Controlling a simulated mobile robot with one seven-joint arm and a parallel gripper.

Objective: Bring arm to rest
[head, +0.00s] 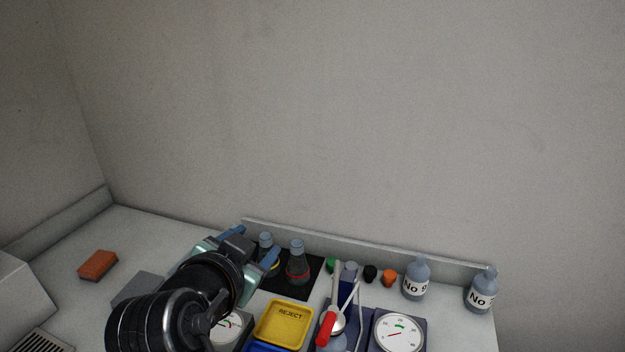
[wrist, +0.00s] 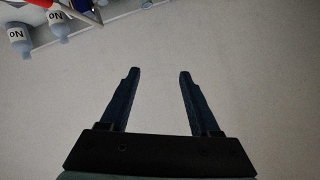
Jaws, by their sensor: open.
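My gripper (head: 256,246) is at the end of my arm in the lower left middle of the head view, above the bench. Its two blue fingers are spread apart. In the wrist view my gripper (wrist: 159,72) shows both fingers parallel with a wide empty gap, and only the plain wall behind them. Nothing is held. My arm hides part of the bench and part of a dial below it.
The bench (head: 76,231) holds a yellow REJECT tray (head: 284,323), flasks (head: 297,264) on a black mat, labelled bottles (head: 416,279), a dial gauge (head: 398,334), a red-handled tool (head: 326,328) and an orange block (head: 98,265). A wall stands behind.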

